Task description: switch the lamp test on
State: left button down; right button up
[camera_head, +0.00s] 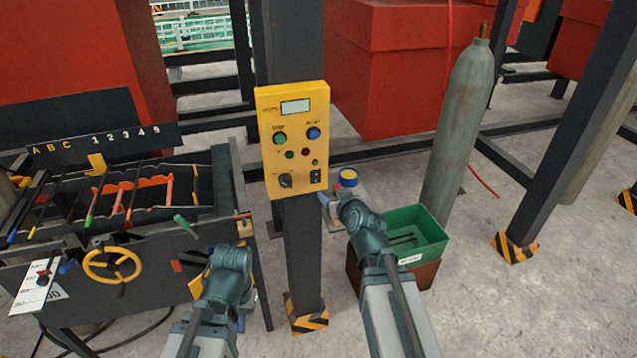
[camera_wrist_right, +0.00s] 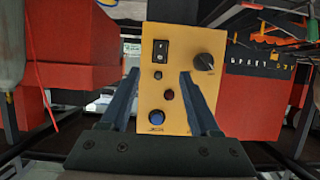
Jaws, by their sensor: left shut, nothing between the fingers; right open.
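A yellow control box (camera_head: 292,140) is mounted on a dark post. It has a display, a green button (camera_head: 280,138), a blue button (camera_head: 313,133), small round indicators, a black rotary knob (camera_head: 286,181) and a black rocker switch (camera_head: 316,177). Which control is the lamp test cannot be read. The right wrist view shows the box upside down, with the rocker switch (camera_wrist_right: 161,51) and knob (camera_wrist_right: 204,62) uppermost. My right gripper (camera_wrist_right: 159,75) is open and empty, facing the box's lower part. My left gripper (camera_head: 235,258) is shut and empty, left of the post; its fingertips are mostly hidden.
A workbench with rods and a yellow handwheel (camera_head: 112,265) stands left. A green bin (camera_head: 417,236) and a grey gas cylinder (camera_head: 462,120) stand right of the post. Red boxes are behind. Concrete floor is open at lower right.

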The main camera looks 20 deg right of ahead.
aim_at(316, 181)
jog(key=b+x, duration=0.5)
jog(key=x, duration=0.9)
jog(key=shift+s+a+f, duration=0.1)
grip_shut()
